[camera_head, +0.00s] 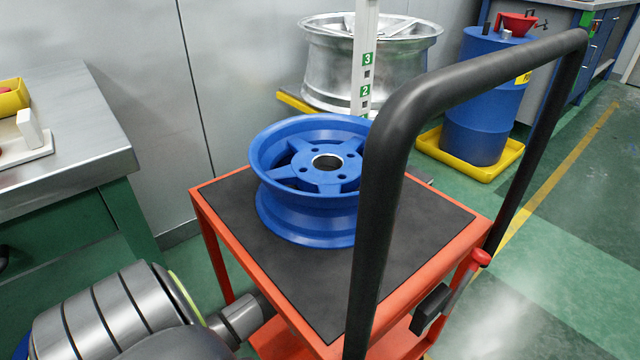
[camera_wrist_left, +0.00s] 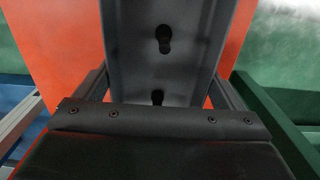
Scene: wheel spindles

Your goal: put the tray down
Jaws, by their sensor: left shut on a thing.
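My left arm comes in at the lower left of the head view, and its gripper (camera_head: 262,303) is at the near left side of the orange cart, partly hidden. In the left wrist view my left gripper (camera_wrist_left: 165,90) is shut on a dark grey piece with keyhole slots (camera_wrist_left: 165,70). I cannot tell whether this piece belongs to a tray. A flat white tray-like thing (camera_head: 30,150) lies on the steel bench at the left edge of the head view, cut off and apart from my gripper. My right gripper is not in view.
A blue wheel rim (camera_head: 305,228) lies on the black mat of the orange cart (camera_head: 228,262). The cart's black handle (camera_head: 385,190) rises in front. A steel bench (camera_head: 75,120) carries a yellow bin (camera_head: 12,98). A blue drum (camera_head: 485,110) and a silver rim (camera_head: 330,75) stand behind.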

